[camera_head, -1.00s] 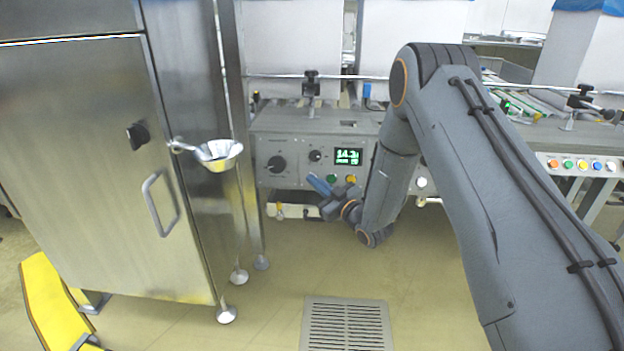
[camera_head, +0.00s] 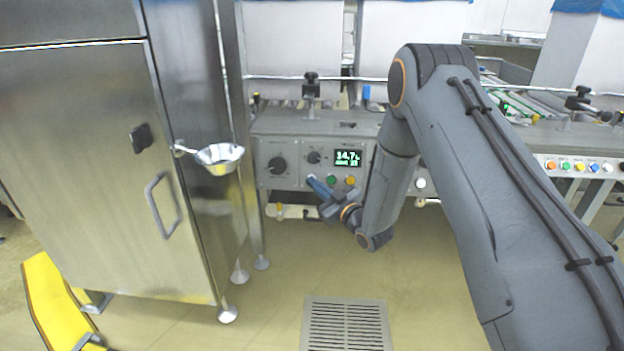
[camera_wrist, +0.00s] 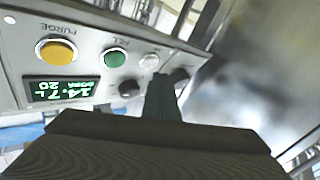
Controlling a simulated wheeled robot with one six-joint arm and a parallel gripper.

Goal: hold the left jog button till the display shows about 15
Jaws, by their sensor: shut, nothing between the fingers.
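The control panel has a row of buttons. The leftmost, a pale one, is hidden by my fingertips in the head view but shows in the wrist view (camera_wrist: 149,61). Right of it are a green button (camera_head: 331,181) labelled FILL and a yellow button (camera_head: 350,180) labelled PURGE. The display (camera_head: 348,157) reads 14.7 in green; it also shows upside down in the wrist view (camera_wrist: 62,89), with a smaller line below it. My gripper (camera_head: 314,182) is shut and empty, its tips at the pale button. I cannot tell whether they touch it.
A large black knob (camera_head: 277,165) and a small knob (camera_head: 314,157) are on the panel close to my fingers. A steel cabinet (camera_head: 100,190) with a funnel (camera_head: 219,157) stands at the left. A floor grate (camera_head: 346,325) lies in front, with clear floor around it.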

